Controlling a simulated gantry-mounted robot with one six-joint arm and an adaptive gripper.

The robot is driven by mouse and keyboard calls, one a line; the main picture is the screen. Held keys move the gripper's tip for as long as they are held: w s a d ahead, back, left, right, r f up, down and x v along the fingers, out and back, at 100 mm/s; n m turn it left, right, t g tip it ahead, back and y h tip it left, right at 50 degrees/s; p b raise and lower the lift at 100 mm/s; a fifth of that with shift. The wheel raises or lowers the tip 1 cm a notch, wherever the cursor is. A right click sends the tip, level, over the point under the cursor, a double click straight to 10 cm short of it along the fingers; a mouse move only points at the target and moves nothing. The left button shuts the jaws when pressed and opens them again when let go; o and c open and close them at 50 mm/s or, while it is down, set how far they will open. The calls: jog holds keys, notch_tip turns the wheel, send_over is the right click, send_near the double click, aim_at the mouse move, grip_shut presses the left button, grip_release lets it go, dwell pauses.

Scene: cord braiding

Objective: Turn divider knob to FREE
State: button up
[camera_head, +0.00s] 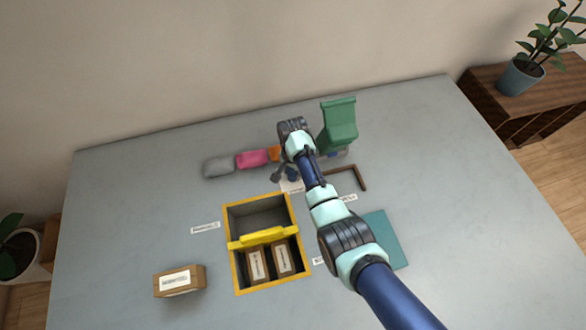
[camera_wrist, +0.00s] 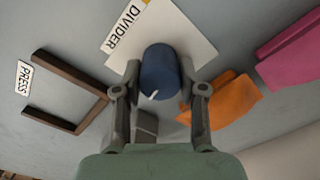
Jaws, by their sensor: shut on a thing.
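The divider knob (camera_wrist: 160,66) is a dark blue cylinder with a short white mark near its lower edge in the wrist view. It stands on a white card (camera_wrist: 112,42) printed DIVIDER. A small yellow patch on the card shows at the top edge; no FREE label is readable. My gripper (camera_wrist: 160,85) has one finger on each side of the knob and is shut on it. In the head view my gripper (camera_head: 287,176) is down at the card, and the knob is hidden or too small to tell.
A yellow-rimmed box (camera_head: 228,231) with a yellow bar across it holds brown blocks. Another brown block (camera_head: 180,281) lies left. Grey (camera_head: 218,166), pink (camera_head: 252,159) and orange (camera_wrist: 228,100) pieces, a brown frame (camera_wrist: 70,77), a green stand (camera_head: 338,124) and a teal mat (camera_head: 386,236) are nearby.

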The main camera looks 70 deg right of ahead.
jog(key=n+p, duration=0.2)
jog(key=n, duration=0.1)
jog(key=shift+r+n, duration=0.15)
jog(key=shift+n, duration=0.25)
jog(key=n+p, duration=0.2)
jog(key=n, duration=0.2)
jog(key=shift+n, duration=0.3)
jog(key=n+p, duration=0.1)
jog(key=n, duration=0.3)
jog(key=shift+n, duration=1.7)
jog(key=o, duration=1.1)
jog(key=shift+o, duration=0.2)
